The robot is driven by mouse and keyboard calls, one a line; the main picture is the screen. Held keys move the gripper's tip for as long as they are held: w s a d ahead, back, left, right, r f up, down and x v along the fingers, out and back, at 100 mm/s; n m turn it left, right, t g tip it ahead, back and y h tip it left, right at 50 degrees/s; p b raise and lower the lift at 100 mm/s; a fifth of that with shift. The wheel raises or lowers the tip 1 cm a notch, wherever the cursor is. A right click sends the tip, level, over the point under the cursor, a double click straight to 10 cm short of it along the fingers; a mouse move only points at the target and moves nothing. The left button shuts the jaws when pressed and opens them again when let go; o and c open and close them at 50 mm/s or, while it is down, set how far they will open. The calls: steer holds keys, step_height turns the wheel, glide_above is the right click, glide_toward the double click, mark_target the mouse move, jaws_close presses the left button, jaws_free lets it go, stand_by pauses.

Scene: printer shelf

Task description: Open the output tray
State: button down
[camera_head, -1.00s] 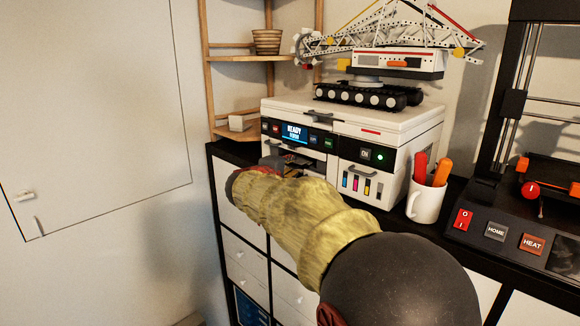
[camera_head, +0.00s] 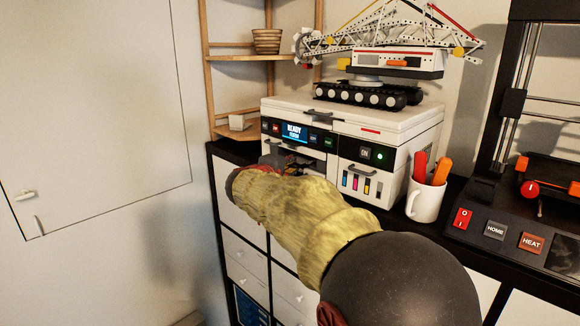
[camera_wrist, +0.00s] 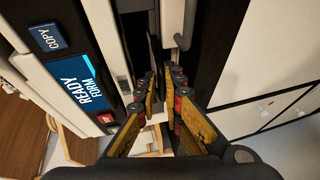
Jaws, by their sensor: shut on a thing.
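The white printer (camera_head: 390,150) stands on the black-topped cabinet, its display lit with "READY". Its output slot (camera_head: 310,160) is a dark opening below the display. In the wrist view, the white front of the output tray (camera_wrist: 172,20) lies beside the dark slot, with a grey bar handle (camera_wrist: 187,28) on it. My gripper (camera_wrist: 163,88) is at the tray front, its yellow fingers close together and shut on it. The exact contact is hidden between the fingertips. In the head view my gripper (camera_head: 278,162) is partly hidden by my yellow-sleeved arm.
A white mug (camera_head: 425,202) with red and orange tools stands right of the printer. A 3D printer (camera_head: 530,210) is farther right. A model crane (camera_head: 385,65) sits on the printer. A wooden corner shelf (camera_head: 245,58) is at the back left. White drawers lie below.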

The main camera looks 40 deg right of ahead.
steer(key=shift+f, duration=0.45)
steer(key=shift+a, duration=0.15)
steer(key=a+b, duration=0.5)
steer(key=a, duration=0.5)
steer(key=shift+s+a+f+b, duration=0.15)
steer(key=shift+s+f+b, duration=0.05)
steer(key=shift+s+b, duration=0.25)
steer(key=c, duration=2.1)
jaws_free()
steer(key=shift+r, duration=0.1)
steer(key=shift+o, duration=0.3)
steer(key=shift+r, duration=0.3)
steer(key=v, duration=1.2)
